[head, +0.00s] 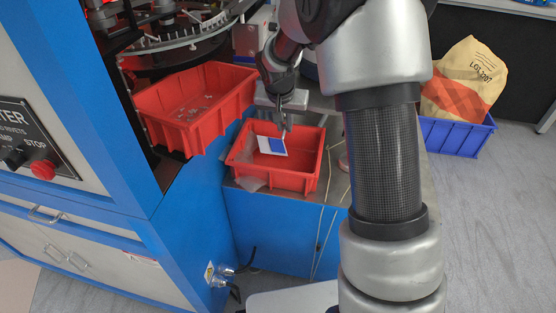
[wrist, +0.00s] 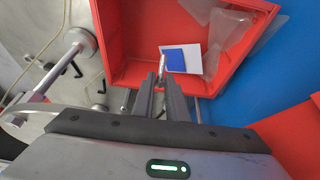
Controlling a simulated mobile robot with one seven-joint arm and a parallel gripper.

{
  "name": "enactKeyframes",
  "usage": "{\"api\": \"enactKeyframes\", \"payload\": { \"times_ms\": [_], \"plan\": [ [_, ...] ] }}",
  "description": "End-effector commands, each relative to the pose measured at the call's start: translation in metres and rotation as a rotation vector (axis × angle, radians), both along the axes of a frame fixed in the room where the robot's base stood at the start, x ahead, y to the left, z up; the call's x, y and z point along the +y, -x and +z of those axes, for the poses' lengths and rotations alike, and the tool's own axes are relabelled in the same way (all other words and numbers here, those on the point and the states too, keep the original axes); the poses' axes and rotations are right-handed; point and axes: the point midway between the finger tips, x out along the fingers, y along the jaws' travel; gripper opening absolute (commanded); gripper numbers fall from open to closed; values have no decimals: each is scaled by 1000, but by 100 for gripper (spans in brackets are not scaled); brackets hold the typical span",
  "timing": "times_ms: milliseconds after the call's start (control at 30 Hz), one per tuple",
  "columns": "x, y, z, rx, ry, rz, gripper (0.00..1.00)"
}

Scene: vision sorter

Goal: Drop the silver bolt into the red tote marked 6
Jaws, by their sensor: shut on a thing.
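A silver bolt (wrist: 162,66) is pinched between the fingertips of my gripper (wrist: 160,82) in the wrist view. In the head view my gripper (head: 285,108) points down over a small red tote (head: 291,181), and the bolt looks like a thin bright piece at its tips. The wrist view shows the red tote (wrist: 120,27) below and beyond the fingertips. A white and blue card (head: 271,145) and clear plastic film lie in the tote. No number 6 can be read on any tote.
A larger red bin (head: 187,127) with small pale pieces in it sits to the left, by the blue and grey machine (head: 110,90). A blue crate (head: 456,137) with a paper sack (head: 464,82) stands on the floor at right. A metal rod lies left in the wrist view.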

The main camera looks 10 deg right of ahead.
Motion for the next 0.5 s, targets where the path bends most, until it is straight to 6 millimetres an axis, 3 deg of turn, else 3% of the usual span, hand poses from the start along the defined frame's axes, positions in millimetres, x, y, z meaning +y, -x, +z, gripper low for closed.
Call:
{"api": "enactKeyframes", "payload": {
  "times_ms": [233, 500],
  "plan": [
    [0, 0, -34, 0, 0, 1, 0],
    [0, 0, -42, 0, 0, 1, 0]
  ]
}}
